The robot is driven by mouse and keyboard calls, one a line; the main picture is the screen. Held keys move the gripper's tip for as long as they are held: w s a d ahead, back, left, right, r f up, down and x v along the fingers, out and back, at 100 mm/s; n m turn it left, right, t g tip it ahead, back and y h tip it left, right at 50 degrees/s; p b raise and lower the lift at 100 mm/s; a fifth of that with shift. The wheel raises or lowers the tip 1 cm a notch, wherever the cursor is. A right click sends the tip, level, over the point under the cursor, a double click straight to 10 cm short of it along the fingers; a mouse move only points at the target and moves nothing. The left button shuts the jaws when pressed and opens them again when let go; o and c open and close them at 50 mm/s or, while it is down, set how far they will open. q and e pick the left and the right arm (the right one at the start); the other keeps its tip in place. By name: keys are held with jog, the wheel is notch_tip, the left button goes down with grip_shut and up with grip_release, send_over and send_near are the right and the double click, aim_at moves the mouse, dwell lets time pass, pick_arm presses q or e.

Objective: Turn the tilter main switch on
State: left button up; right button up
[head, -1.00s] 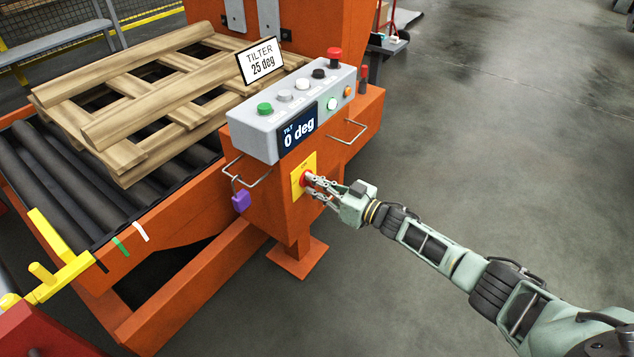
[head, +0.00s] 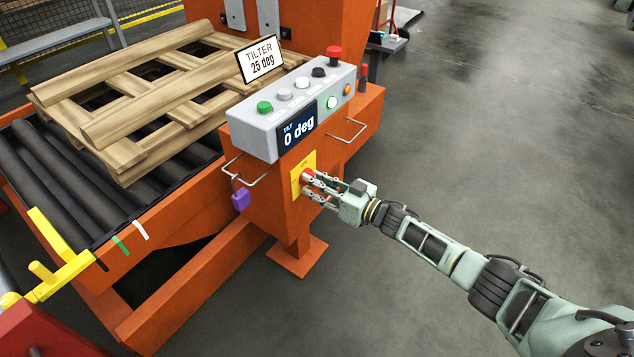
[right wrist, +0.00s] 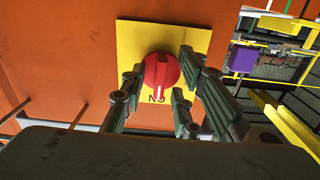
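The main switch is a red round knob (head: 308,175) on a yellow plate (head: 296,181) on the orange front of the tilter. In the right wrist view the red knob (right wrist: 160,73) has a raised grip with a white line. The line points at the black ON lettering, which appears upside down on the yellow plate (right wrist: 128,38). My right gripper (head: 310,186) is in front of the plate. In the right wrist view its fingers (right wrist: 158,92) stand apart on both sides of the knob, with gaps visible. My left gripper is not in view.
Above the switch is a grey control box (head: 253,131) with several buttons and a display reading 0 deg. Wire handles (head: 347,131) stick out nearby, and a purple padlock (head: 240,199) hangs at left. A wooden pallet (head: 120,150) lies on rollers. The floor at right is clear.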

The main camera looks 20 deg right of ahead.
jog(key=v, duration=1.2)
